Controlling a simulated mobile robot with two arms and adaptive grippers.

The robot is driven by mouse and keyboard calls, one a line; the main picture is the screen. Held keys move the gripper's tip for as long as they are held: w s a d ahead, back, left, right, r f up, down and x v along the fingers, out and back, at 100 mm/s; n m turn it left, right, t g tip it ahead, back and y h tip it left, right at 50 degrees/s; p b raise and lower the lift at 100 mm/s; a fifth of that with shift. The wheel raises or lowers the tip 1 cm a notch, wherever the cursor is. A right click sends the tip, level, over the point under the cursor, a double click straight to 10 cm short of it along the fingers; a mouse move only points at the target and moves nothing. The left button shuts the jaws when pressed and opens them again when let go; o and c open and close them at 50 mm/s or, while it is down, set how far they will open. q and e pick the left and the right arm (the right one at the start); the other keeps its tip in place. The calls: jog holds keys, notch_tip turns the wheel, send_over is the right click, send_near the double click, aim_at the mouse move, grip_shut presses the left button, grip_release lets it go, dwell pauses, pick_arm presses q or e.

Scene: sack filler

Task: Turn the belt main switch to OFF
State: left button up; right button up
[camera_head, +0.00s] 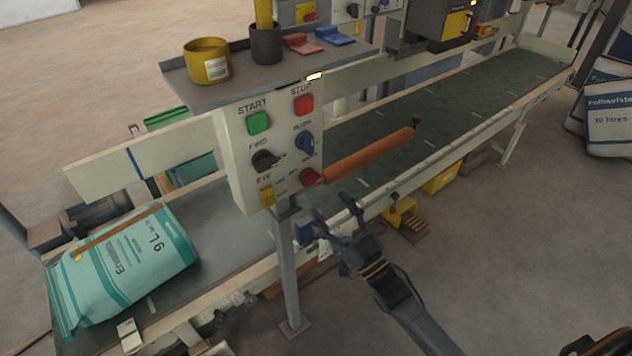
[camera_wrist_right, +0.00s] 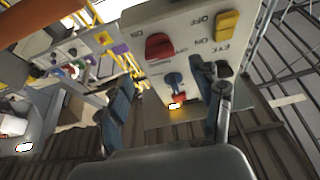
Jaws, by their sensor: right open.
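The control panel (camera_head: 238,150) hangs above the belt, tilted in the head view. A red rotary knob (camera_head: 311,177) sits at its lower right; I take it as the belt main switch. It also shows in the right wrist view (camera_wrist_right: 158,46), with ON printed beside it; the rest of its label is not readable. My right gripper (camera_head: 327,217) is open and empty, just below and right of the panel, apart from the knob. In the wrist view the red knob appears beyond the gap between its fingers (camera_wrist_right: 165,90). My left gripper is not in view.
Nearby controls are a yellow EYE switch (camera_head: 267,194), black FWD knob (camera_head: 265,160), blue knob (camera_head: 305,143), green START button (camera_head: 258,122) and red STOP button (camera_head: 304,104). An orange cylinder (camera_head: 370,156) extends right of the panel. A teal sack (camera_head: 125,262) lies on the belt.

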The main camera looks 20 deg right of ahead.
aim_at(314, 183)
jog(key=x, duration=0.5)
jog(key=shift+w+p, duration=0.1)
jog(key=shift+p, duration=0.25)
jog(key=shift+x, duration=0.75)
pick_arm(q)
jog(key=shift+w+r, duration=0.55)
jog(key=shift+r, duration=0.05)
pick_arm(e)
jog(key=shift+f, duration=0.1)
jog(key=c, duration=1.1)
jog(key=shift+c, duration=0.2)
